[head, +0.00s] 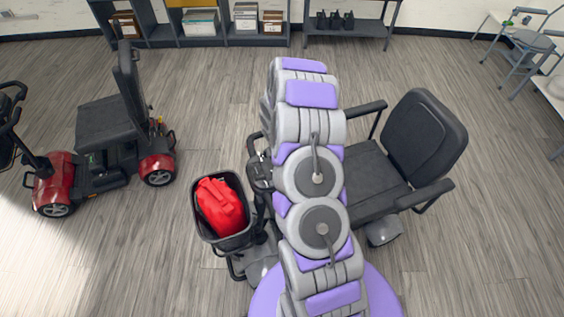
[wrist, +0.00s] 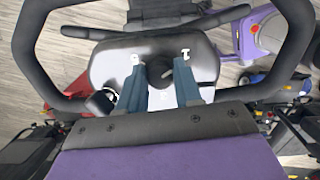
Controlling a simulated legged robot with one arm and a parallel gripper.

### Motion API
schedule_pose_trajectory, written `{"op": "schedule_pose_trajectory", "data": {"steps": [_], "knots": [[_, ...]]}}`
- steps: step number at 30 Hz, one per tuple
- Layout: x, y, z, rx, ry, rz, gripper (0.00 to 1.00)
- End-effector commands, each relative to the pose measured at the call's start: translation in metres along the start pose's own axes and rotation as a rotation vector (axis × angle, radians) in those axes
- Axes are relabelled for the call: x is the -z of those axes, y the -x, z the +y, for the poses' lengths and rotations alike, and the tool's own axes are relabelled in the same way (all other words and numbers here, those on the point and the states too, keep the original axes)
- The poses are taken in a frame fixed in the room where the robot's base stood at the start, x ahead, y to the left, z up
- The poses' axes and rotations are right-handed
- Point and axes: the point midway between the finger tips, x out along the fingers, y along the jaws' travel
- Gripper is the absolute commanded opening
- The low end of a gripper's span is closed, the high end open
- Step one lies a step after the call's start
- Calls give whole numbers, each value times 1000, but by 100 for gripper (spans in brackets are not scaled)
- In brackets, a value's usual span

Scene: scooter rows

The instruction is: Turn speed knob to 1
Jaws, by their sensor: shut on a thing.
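The mobility scooter I work at shows in the head view, with a black seat (head: 375,185) to the right of my arm and a dark tiller head (head: 258,172) partly hidden by it. In the wrist view, the control panel (wrist: 110,68) sits inside the looped black handlebar (wrist: 38,50). A dark round knob (wrist: 160,72) is at the middle of the panel. My gripper (wrist: 160,68) has its two blue-grey fingers on either side of the knob and is shut on it. The number markings and the knob's pointer cannot be read. The gripper is hidden in the head view.
Another red and black scooter (head: 105,140) stands at the left. Shelves (head: 205,40) line the back wall, and a grey chair (head: 530,45) is at the back right. Grey floor between them is clear.

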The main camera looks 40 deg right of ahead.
Motion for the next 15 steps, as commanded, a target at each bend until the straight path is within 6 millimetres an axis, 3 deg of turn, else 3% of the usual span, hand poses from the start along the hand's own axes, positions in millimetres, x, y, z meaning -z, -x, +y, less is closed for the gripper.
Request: {"op": "schedule_pose_trajectory", "data": {"steps": [13, 14, 15], "knots": [[0, 0, 1, -4, 10, -1, 4], [0, 0, 1, -5, 10, -1, 37], [0, 0, 1, -5, 10, -1, 41]]}}
